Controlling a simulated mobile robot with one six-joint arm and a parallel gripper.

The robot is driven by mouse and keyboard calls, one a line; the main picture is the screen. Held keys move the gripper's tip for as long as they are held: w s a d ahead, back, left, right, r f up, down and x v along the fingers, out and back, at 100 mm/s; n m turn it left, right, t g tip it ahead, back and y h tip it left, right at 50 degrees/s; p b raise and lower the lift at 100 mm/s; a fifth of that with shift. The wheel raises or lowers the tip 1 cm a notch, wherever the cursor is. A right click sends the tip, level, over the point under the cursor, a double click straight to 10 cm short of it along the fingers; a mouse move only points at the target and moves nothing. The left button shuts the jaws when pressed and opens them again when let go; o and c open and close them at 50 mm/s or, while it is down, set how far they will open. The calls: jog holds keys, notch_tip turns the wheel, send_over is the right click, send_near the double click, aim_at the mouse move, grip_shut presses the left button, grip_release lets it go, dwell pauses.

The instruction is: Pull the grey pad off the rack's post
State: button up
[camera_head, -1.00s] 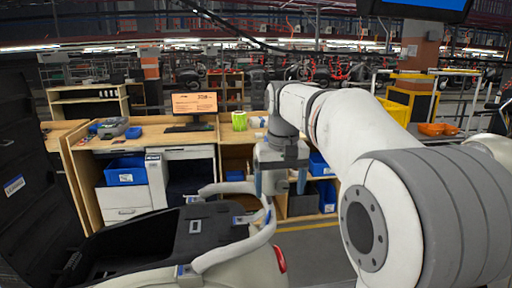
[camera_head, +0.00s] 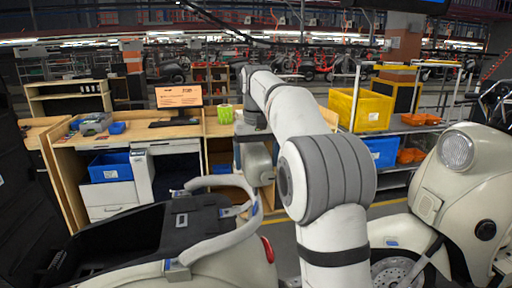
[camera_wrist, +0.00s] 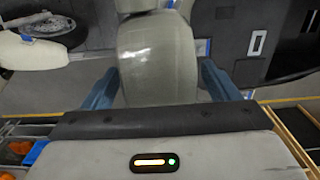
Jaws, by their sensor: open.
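The grey pad (camera_wrist: 156,62), rounded and beige-grey, sits between the fingers of my gripper (camera_wrist: 160,85) in the wrist view. The blue fingers stand apart, one on each side, with a gap showing at both sides. In the head view the pad (camera_head: 258,163) shows below the wrist, above the rear of the cream scooter with the open black seat tub. My gripper (camera_head: 253,160) points down there, partly covered by the pad and arm. A pale curved rail (camera_head: 218,241) runs around the scooter's rear. The rack's post is hidden or cannot be told apart.
A second cream scooter (camera_head: 458,190) stands at the right, near my arm. A wooden workbench (camera_head: 70,160) with a monitor (camera_head: 179,97) and blue bins is behind. A yellow crate (camera_head: 361,109) stands on a shelf at the back right.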

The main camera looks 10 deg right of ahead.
jog(key=shift+f, duration=1.35)
jog(key=shift+c, duration=0.3)
jog(key=c, duration=1.2)
jog(key=o, duration=0.6)
jog(key=shift+c, duration=0.2)
jog(key=c, duration=0.4)
